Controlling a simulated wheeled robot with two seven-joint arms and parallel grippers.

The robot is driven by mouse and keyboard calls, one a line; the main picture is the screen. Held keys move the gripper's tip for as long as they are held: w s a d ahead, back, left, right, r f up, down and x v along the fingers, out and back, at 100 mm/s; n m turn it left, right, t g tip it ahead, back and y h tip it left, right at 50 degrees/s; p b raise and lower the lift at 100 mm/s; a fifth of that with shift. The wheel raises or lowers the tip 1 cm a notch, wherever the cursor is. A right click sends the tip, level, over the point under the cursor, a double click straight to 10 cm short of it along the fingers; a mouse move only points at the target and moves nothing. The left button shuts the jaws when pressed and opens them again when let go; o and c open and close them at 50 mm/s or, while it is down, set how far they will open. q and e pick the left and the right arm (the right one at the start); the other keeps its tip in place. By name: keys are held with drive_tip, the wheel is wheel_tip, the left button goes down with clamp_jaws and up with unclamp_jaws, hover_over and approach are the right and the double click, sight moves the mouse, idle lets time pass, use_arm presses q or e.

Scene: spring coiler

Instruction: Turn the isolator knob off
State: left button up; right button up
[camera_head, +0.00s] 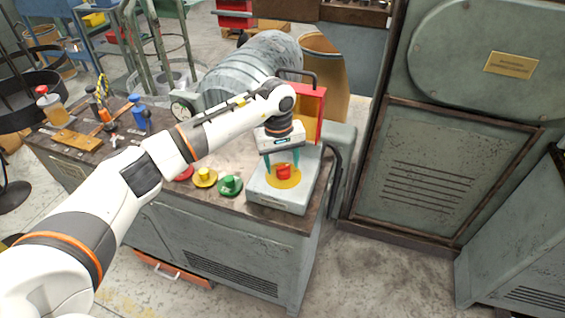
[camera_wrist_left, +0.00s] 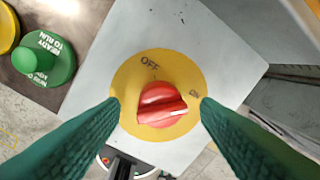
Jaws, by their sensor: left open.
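The isolator knob (camera_head: 284,172) is red and sits on a round yellow plate on top of a grey box (camera_head: 270,196) at the cabinet's right end. In the left wrist view the knob (camera_wrist_left: 160,104) has a raised ridge with a white mark at its right end, below the word ON. The word OFF is printed at the plate's upper part. My left gripper (camera_head: 282,160) points down over the knob. Its two green fingers are open, one on each side of the knob, with visible gaps. My right gripper is out of view.
A green button (camera_head: 230,185), a yellow button (camera_head: 204,176) and a red button (camera_head: 184,174) stand left of the box. A red open panel (camera_head: 311,110) rises behind it. Tools lie on the worktop's left part.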

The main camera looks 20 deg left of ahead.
use_arm(q)
drive_tip(key=shift+f, duration=0.75)
drive_tip(key=c, duration=1)
drive_tip(key=shift+o, duration=0.2)
